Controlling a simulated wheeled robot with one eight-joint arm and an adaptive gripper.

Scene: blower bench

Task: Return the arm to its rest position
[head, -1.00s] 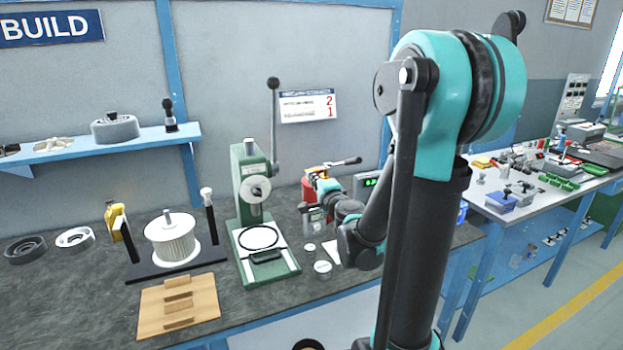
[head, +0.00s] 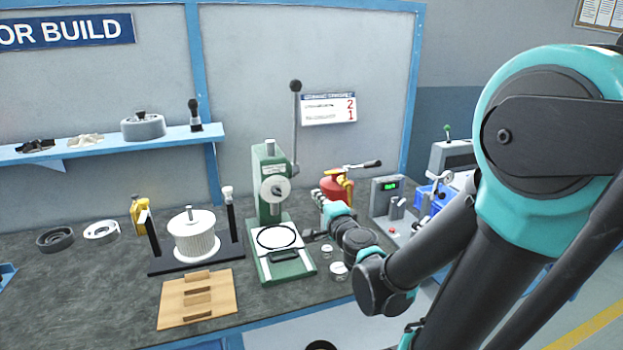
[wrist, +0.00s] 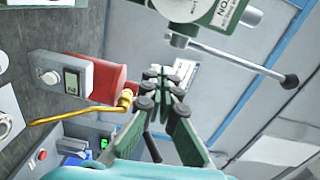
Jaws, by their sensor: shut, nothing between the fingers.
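My gripper (wrist: 164,76) shows in the wrist view with its green and black fingers drawn together and nothing held between them. The green arbor press (wrist: 215,12) is just beyond it at the top, apart from the fingertips as far as I can tell. In the head view my arm is folded at the right, with its wrist low over the bench, right of the arbor press (head: 268,180). The fingers are hard to make out there against the clutter. The red device with a brass crank (head: 337,188) is close behind my wrist and also shows in the wrist view (wrist: 112,80).
On the bench (head: 95,285) stand a white finned rotor (head: 194,236) in a black cradle, a wooden fixture (head: 198,298) and small round parts (head: 339,271). A grey box with a green display (head: 386,197) is right of my wrist. The press lever (head: 296,120) rises high.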

